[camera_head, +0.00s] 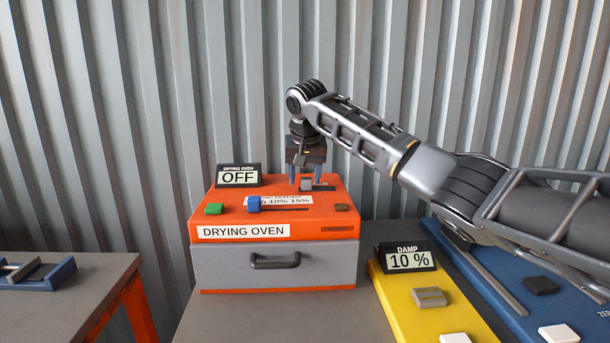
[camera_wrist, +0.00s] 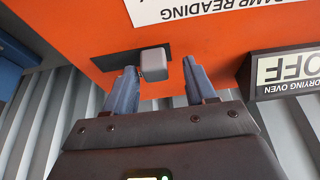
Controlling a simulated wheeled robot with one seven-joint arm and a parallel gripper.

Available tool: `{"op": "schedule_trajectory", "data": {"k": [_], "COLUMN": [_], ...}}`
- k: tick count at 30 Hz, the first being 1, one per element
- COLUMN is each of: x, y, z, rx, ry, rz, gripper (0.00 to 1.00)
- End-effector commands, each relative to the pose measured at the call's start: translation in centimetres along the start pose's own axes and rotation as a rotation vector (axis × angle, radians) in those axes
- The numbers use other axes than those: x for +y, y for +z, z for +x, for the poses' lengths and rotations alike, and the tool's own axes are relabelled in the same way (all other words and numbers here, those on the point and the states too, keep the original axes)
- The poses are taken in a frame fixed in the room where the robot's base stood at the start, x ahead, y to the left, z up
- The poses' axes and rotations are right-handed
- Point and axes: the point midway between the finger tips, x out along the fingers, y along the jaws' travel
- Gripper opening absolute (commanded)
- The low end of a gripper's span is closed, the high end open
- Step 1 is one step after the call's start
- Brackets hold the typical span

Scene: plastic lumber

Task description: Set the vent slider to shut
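A small grey knob (camera_head: 306,185) sits at the left end of a short dark slot at the back of the orange drying oven's top (camera_head: 225,220). It looks like the vent slider, but no vent label is readable. In the wrist view the knob (camera_wrist: 154,64) is at the slot's right end. My gripper (camera_head: 306,182) is over the back of the oven, pointing down.
A blue slider knob (camera_head: 254,203), green button (camera_head: 214,209) and brown button (camera_head: 341,207) are on the oven top. The OFF display (camera_head: 239,176) stands at its back left. A yellow panel (camera_head: 395,300) with a 10 % display (camera_head: 406,258) is right. Corrugated wall (camera_head: 100,120) is close behind.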

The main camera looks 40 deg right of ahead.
Motion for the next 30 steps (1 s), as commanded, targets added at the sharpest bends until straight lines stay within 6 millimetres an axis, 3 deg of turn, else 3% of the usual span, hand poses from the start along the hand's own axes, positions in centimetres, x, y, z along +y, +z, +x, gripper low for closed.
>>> {"op": "schedule_trajectory", "data": {"k": [7,21,30], "x": [0.0,-0.1,0.0], "y": [0.1,0.0,0.0], "z": [-0.3,-6.9,-7.8], "rx": [-0.003,0.0,-0.002], "ry": [0.001,-0.001,0.001], "rz": [0.0,0.0,0.0], "gripper": [0.55,0.55,0.55]}}
